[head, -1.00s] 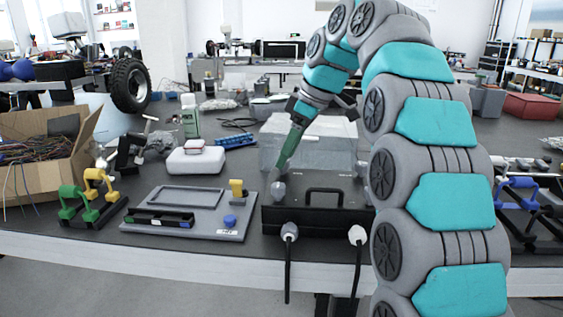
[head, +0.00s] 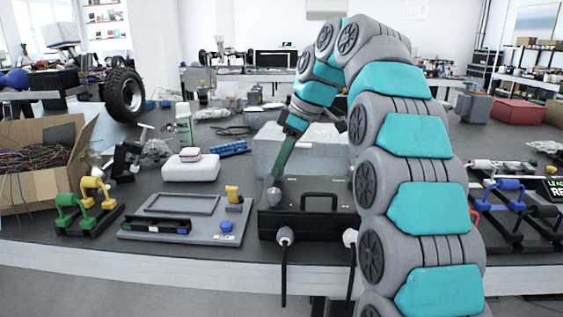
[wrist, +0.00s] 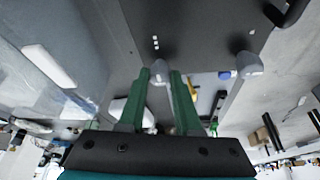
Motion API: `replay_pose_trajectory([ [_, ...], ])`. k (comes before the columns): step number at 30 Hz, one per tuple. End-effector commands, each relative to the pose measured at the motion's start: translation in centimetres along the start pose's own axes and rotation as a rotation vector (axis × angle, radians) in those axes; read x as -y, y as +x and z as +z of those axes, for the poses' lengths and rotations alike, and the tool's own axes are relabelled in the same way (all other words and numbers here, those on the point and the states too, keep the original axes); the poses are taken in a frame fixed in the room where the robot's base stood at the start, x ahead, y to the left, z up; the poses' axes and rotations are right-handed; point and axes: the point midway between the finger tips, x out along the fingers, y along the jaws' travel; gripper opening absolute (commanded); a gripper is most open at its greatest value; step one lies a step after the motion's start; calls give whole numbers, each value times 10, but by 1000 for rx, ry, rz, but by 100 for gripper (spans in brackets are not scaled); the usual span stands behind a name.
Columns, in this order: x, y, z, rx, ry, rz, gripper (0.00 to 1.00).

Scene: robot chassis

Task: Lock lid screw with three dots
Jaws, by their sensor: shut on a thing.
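The dark chassis lid (head: 340,222) lies on the bench with a black handle (head: 318,196) on top. My gripper (head: 275,184) reaches down to its left part, its green fingers around a grey lid screw (head: 273,197). In the wrist view, the green fingers of my gripper (wrist: 160,76) are shut on the rounded grey screw head (wrist: 160,70). Three white dots (wrist: 155,43) mark the dark lid surface (wrist: 200,30) beside this screw. A second grey knob (wrist: 249,64) stands to the right in the wrist view, apart from my fingers. The fingers partly hide the held screw.
Grey-headed plugs (head: 285,236) with black cables hang at the chassis front. A grey tray (head: 190,205) with a yellow block (head: 232,193) and blue knob (head: 226,227) lies to the left.

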Motion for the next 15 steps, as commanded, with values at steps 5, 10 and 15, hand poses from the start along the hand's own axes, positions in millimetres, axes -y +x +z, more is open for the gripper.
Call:
replay_pose_trajectory([
  [5, 0, 0, 0, 0, 0, 0, 0],
  [10, 0, 0, 0, 0, 0, 0, 0],
  [15, 0, 0, 0, 1, 7, 2, 0],
])
